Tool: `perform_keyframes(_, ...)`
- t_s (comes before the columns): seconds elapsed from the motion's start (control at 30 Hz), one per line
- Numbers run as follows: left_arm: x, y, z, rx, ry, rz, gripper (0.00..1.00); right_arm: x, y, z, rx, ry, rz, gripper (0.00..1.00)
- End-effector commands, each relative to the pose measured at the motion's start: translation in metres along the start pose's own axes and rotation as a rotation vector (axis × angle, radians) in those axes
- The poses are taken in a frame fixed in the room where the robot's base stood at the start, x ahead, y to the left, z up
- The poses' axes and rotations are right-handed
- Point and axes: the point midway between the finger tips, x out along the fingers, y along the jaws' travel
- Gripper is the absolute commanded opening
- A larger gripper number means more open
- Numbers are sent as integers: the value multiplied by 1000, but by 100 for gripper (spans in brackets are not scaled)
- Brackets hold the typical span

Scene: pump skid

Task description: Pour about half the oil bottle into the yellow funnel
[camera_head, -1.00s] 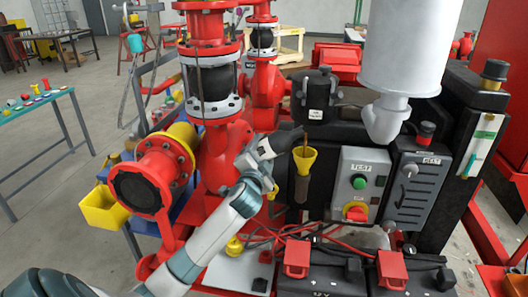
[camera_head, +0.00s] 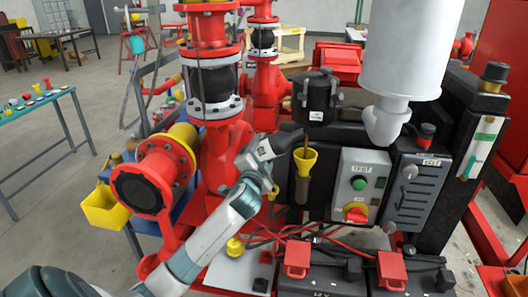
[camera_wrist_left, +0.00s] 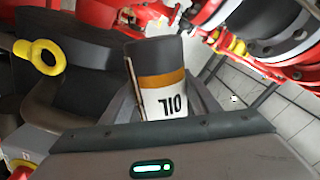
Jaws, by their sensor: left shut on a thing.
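The yellow funnel (camera_head: 305,160) sits upright in front of the black machine in the head view, with a dark tube below it. My left gripper (camera_head: 266,150) is just left of the funnel and shut on the oil bottle (camera_head: 287,142). The bottle is dark and tilted, its mouth end toward the funnel. A thin brown streak of oil (camera_head: 306,141) runs down into the funnel. In the left wrist view the oil bottle (camera_wrist_left: 160,82) shows its white label and orange band between the jaws. The oil level inside cannot be seen. My right gripper is not in view.
A black canister (camera_head: 318,100) stands just above and behind the funnel. The grey test box (camera_head: 362,185) is to the right. Red pump flanges (camera_head: 150,185) are left of my arm. Red cables and batteries (camera_head: 325,272) lie below.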

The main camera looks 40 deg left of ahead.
Motion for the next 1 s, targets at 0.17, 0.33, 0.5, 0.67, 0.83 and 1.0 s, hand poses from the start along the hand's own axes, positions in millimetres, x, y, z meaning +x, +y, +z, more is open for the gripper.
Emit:
perform_keyframes(0.17,0,-2,-1,-1,2,-3,27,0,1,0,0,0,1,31)
perform_keyframes(0.33,0,-2,-1,-1,2,-3,27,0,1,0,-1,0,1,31)
perform_keyframes(0.5,0,-2,-1,3,2,-3,27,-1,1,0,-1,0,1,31)
perform_keyframes(0.67,0,-4,-1,15,2,-3,27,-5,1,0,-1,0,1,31)
perform_keyframes(0.83,0,-6,-1,33,2,-2,27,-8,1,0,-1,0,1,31)
perform_keyframes(1.0,0,-6,-1,43,2,-2,27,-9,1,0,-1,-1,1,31)
